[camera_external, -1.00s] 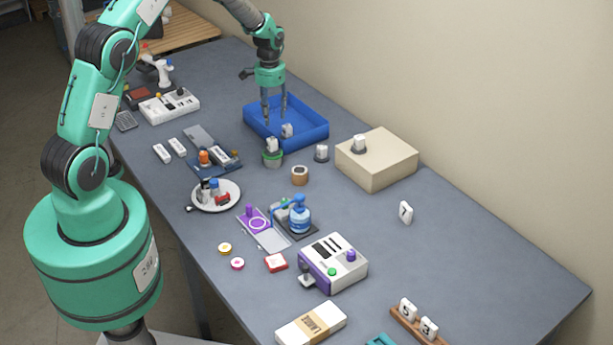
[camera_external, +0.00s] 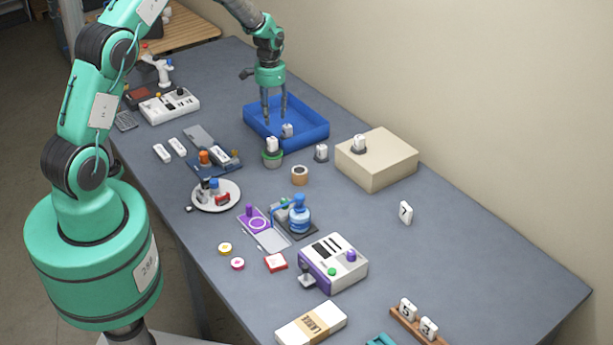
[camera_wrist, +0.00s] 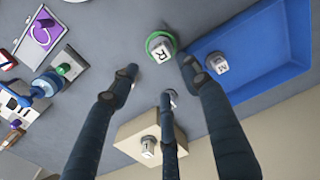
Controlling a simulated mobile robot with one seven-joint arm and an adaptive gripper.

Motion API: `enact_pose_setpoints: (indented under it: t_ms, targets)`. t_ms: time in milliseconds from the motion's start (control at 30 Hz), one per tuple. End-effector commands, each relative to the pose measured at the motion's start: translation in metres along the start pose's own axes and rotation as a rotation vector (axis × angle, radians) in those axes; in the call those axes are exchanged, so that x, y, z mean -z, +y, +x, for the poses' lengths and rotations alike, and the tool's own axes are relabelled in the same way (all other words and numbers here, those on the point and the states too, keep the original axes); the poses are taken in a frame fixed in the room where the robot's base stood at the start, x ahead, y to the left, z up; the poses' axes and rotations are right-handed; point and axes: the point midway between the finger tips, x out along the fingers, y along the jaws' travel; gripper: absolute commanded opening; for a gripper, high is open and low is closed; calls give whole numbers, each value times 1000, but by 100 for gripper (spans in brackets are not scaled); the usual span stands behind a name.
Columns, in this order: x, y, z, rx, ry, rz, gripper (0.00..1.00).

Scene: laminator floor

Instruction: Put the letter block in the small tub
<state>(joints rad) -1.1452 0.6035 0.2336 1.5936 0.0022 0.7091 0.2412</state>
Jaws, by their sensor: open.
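Several white letter blocks stand near my gripper (camera_external: 277,121). One, marked like an R, stands in or on a small green-rimmed round tub (camera_external: 272,160); this block (camera_wrist: 161,51) shows between two fingers in the wrist view. Another block (camera_external: 287,130) is inside the blue tray (camera_external: 315,134). A third block (camera_external: 321,152) stands on the table, partly hidden by a finger in the wrist view. One more (camera_external: 358,142) is on the beige box. I cannot tell which one the task means. My gripper is open and empty, fingers pointing down above the front of the blue tray.
The beige box (camera_external: 378,170) stands right of the blue tray. A brown-rimmed round piece (camera_external: 299,176), a white plate (camera_external: 215,196) with small items and a purple-and-white device (camera_external: 333,263) are nearer the front. The table between the box and the 7 block (camera_external: 405,212) is clear.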

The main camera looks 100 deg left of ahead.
Motion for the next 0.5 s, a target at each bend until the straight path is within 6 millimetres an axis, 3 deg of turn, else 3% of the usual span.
enact_pose_setpoints:
  t_ms: [167,267,367,500]
  targets:
    - [1,10,-10,2,7,11,47]
    - [2,26,-26,4,17,28,47]
    - [1,52,-49,6,31,55,47]
    - [-7,101,-92,9,58,105,47]
